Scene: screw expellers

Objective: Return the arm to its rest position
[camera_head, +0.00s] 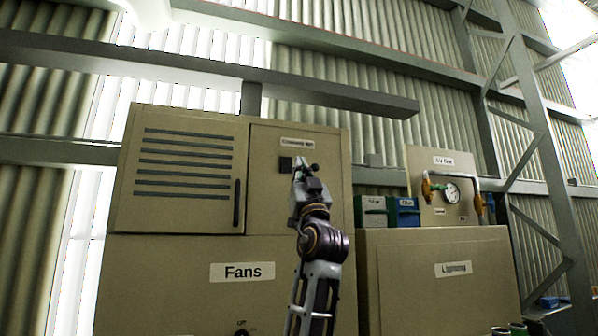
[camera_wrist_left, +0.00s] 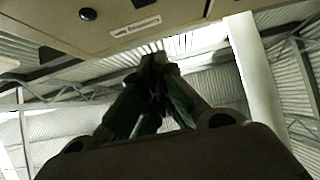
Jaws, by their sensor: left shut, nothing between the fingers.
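My left arm rises from the bottom middle of the head view. My left gripper (camera_head: 299,168) points up in front of the right-hand door of the beige Fans cabinet (camera_head: 180,275), just below a small label. It is shut and empty. A dark switch block (camera_head: 285,165) shows just left of the fingertips. In the left wrist view the gripper (camera_wrist_left: 153,62) has its fingers together, with a beige panel with a label (camera_wrist_left: 136,27) and a dark round knob (camera_wrist_left: 88,14) above it. I cannot tell whether the fingertips touch the cabinet. My right gripper is not in view.
A lower beige Lighting cabinet (camera_head: 430,285) stands at the right. Blue and green boxes (camera_head: 387,211) and a panel with a gauge (camera_head: 452,193) sit above it. A vented door with a dark handle (camera_head: 237,203) is left of my arm. Steel beams cross behind.

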